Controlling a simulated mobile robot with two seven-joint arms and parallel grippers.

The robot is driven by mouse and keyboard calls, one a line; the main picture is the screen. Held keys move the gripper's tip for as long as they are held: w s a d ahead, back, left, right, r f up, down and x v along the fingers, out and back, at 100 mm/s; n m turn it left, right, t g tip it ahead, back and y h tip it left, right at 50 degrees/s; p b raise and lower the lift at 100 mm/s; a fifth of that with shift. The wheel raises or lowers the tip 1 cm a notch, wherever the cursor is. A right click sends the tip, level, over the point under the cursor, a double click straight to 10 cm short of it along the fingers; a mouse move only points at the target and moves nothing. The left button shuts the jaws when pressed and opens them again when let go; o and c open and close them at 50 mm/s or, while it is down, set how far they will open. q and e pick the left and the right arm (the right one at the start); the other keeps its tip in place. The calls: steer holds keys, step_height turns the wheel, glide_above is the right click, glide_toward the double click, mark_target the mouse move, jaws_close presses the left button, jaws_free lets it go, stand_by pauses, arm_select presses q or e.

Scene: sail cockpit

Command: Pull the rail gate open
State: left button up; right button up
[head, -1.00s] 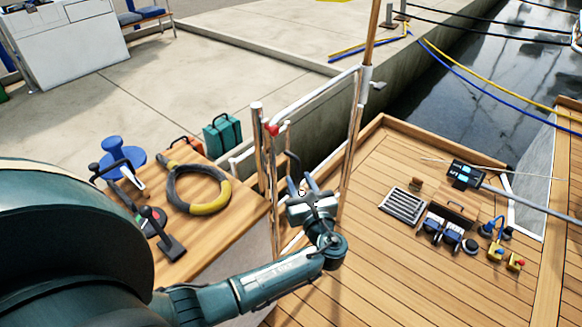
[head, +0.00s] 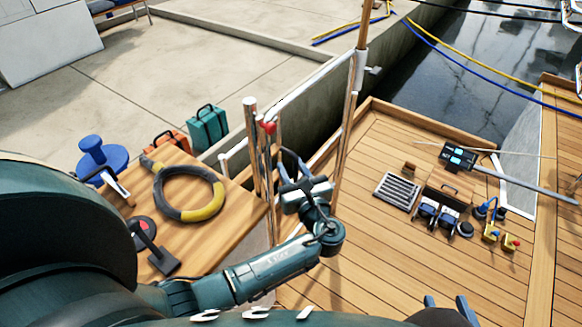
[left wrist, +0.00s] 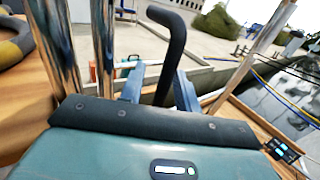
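The rail gate (head: 315,84) has a white top rail between shiny metal posts at the left edge of the wooden deck. A red knob (head: 268,127) sits on the post at its left end. My left gripper (head: 294,163) is at the gate, just right of that post. In the left wrist view a dark bent handle (left wrist: 174,50) stands between the blue fingers of my left gripper (left wrist: 159,88). The fingers are apart, with a gap showing left of the handle. My right gripper (head: 450,308) shows at the bottom edge, fingers apart and empty.
A teal case (head: 208,128) stands on the quay beyond. A grating (head: 397,191) and small gear lie on the deck at right.

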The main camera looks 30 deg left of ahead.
arm_select(q)
jaws_close()
stand_by(0.6)
